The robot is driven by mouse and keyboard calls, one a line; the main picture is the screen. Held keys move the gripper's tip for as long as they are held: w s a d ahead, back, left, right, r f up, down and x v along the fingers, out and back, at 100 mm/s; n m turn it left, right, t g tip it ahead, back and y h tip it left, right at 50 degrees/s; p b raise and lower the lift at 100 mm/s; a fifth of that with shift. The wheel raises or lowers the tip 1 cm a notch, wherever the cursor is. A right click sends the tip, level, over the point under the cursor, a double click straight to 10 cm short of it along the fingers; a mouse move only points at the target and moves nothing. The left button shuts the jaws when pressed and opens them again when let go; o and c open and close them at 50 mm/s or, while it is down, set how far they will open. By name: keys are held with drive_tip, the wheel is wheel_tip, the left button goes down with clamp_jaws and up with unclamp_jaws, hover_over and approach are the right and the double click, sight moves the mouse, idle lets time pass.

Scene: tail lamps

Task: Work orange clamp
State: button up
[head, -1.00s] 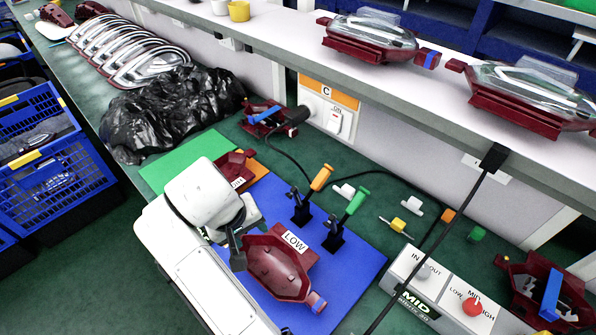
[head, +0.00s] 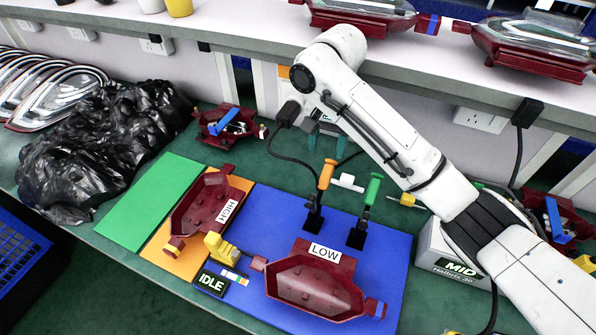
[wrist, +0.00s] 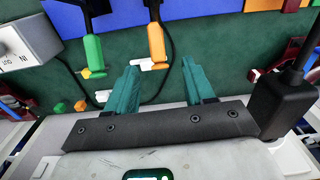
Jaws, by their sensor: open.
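The orange clamp (head: 326,175) stands on the blue mat with its orange handle upright, on a black base, left of the green-handled clamp (head: 371,188). Both show in the wrist view: the orange handle (wrist: 157,42) lies beyond and between my fingertips, the green handle (wrist: 93,52) to its left. My gripper (wrist: 160,70) is open, with teal fingers apart and nothing between them. In the head view its fingers (head: 325,135) show partly below my wrist, just behind the orange handle; my arm hides some of it. A dark red LOW housing (head: 315,285) lies in front of the clamps.
A dark red HIGH housing (head: 207,205) lies on an orange mat (head: 158,245) at left, near an IDLE display (head: 212,283). A MID control box (head: 455,265) is at right, partly behind my arm. The shelf edge (head: 230,30) overhangs at the back. A black bag (head: 90,150) lies left.

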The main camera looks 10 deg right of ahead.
sight(326, 173)
drive_tip(key=shift+d+f+m, duration=0.3)
wheel_tip(326, 173, down, 6)
drive_tip(key=b, duration=0.3)
drive_tip(key=shift+r+b, duration=0.15)
drive_tip(key=shift+b, duration=0.25)
drive_tip(key=shift+f+p, duration=0.3)
drive_tip(key=shift+f, duration=2)
clamp_jaws()
